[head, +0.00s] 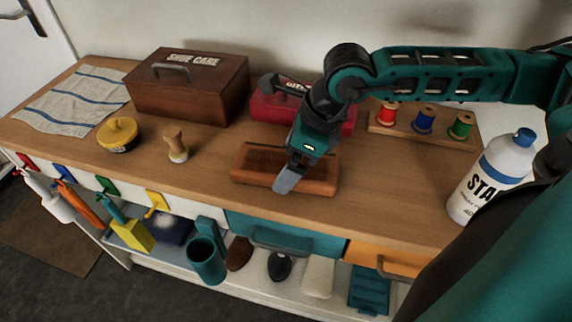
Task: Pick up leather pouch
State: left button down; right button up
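A brown, long, low item that looks like the leather pouch (250,172) lies on the wooden counter (400,200), near its front edge. My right gripper (288,180) comes in from the right on a teal arm and points down at the middle of the pouch. Its grey fingertip overlaps the pouch's front side. The gripper hides part of the pouch's middle. I cannot tell whether the fingers are open, shut or touching the pouch. My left gripper is not in view.
A brown shoe care box (190,88) and a red box (272,106) stand behind. A spool rack (398,132) and a white bottle (490,180) are to the right. A brush (177,148), yellow tin (118,134) and cloth (72,100) are left. Drawers (285,240) lie below.

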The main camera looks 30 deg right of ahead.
jog(key=shift+f, duration=0.2)
jog(key=shift+c, duration=1.2)
jog(key=c, duration=0.7)
jog(key=shift+r, duration=0.15)
notch_tip(320, 180, up, 20)
jog(key=shift+w+f+p, duration=0.1)
jog(key=shift+p, duration=0.95)
